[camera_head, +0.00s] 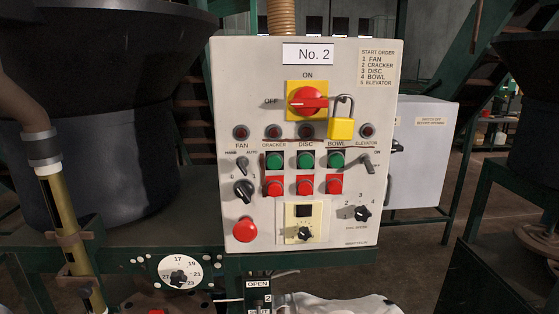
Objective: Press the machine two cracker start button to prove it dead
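The No. 2 control panel (230,95) is a pale box facing me in the middle of the head view. The green cracker start button (274,160) is under the CRACKER label, left of the green disc button (305,160) and green bowl button (336,159). The red cracker stop button (274,187) is directly below it. The red isolator handle (308,102) lies level on its yellow plate, in line with OFF. A yellow padlock (341,128) hangs at its right and hides part of the lamp row. Neither of my grippers is in view.
A red mushroom button (244,230), a black selector knob (243,191) and a speed knob (362,213) are on the panel. A large dark bowl (95,120) stands at left. A numbered dial (180,272) is below left. Space before the buttons looks clear.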

